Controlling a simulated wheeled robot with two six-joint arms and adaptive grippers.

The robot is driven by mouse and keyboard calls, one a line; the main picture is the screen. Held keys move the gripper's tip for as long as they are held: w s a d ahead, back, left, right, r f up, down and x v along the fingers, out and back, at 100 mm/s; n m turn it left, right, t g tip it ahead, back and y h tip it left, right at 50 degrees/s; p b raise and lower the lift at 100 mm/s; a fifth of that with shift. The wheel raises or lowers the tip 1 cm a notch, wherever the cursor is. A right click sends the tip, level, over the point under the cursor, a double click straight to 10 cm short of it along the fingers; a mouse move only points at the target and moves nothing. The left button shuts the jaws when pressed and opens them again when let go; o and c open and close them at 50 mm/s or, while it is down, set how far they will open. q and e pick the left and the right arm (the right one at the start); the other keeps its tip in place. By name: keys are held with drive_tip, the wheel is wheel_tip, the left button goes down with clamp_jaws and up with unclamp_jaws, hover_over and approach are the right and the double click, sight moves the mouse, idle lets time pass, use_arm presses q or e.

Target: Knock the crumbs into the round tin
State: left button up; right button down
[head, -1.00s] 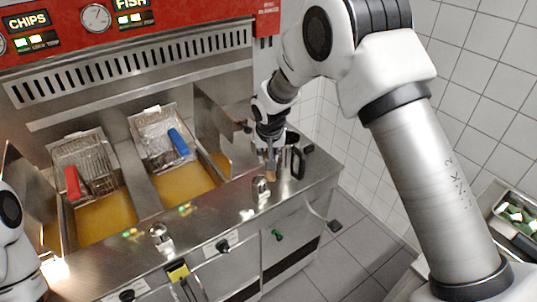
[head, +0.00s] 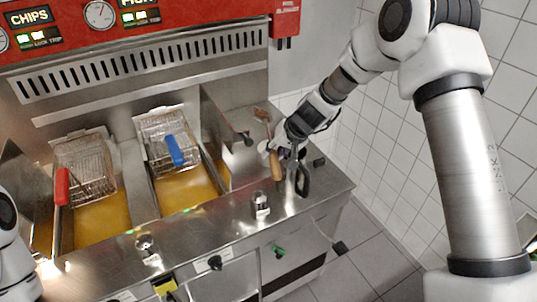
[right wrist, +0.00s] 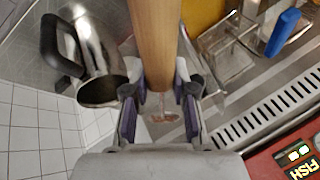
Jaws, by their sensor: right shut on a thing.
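My right gripper (head: 283,150) is shut on a wooden handle (head: 277,168) above the back right of the steel counter. In the right wrist view the handle (right wrist: 153,40) runs between the fingers (right wrist: 160,103). A small brown patch (right wrist: 165,118) shows beyond the fingers; a brown piece (head: 262,115) also shows behind the gripper in the head view. I cannot tell whether these are crumbs. A steel jug with a black handle (head: 302,180) stands beside the gripper; its open mouth shows in the right wrist view (right wrist: 100,92). I cannot surely pick out the round tin. My left gripper is out of view.
A steel divider (head: 213,130) rises left of the gripper. A small steel cylinder (head: 260,205) stands at the counter's front. Tiled wall is at right.

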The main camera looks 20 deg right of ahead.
drive_tip(key=y+b, duration=0.1)
drive_tip(key=b, duration=0.1)
drive_tip(key=s+f+y+b, duration=0.1)
drive_tip(key=b, duration=0.1)
drive_tip(key=shift+d+f+t, duration=0.1)
drive_tip(key=shift+d+t, duration=0.05)
drive_tip(key=shift+t, duration=0.25)
drive_tip(key=s+d+f+m+t+y+b, duration=0.1)
drive_tip(key=y+b, duration=0.6)
drive_tip(key=b, duration=1)
drive_tip(key=d+f+m+t, duration=0.1)
drive_tip(key=d+f+t, duration=0.1)
drive_tip(key=d+f, duration=0.1)
drive_tip(key=shift+d+f+t+y+b, duration=0.3)
drive_tip(key=shift+f+t, duration=0.1)
drive_tip(key=shift+f, duration=0.15)
drive_tip(key=shift+s, duration=0.1)
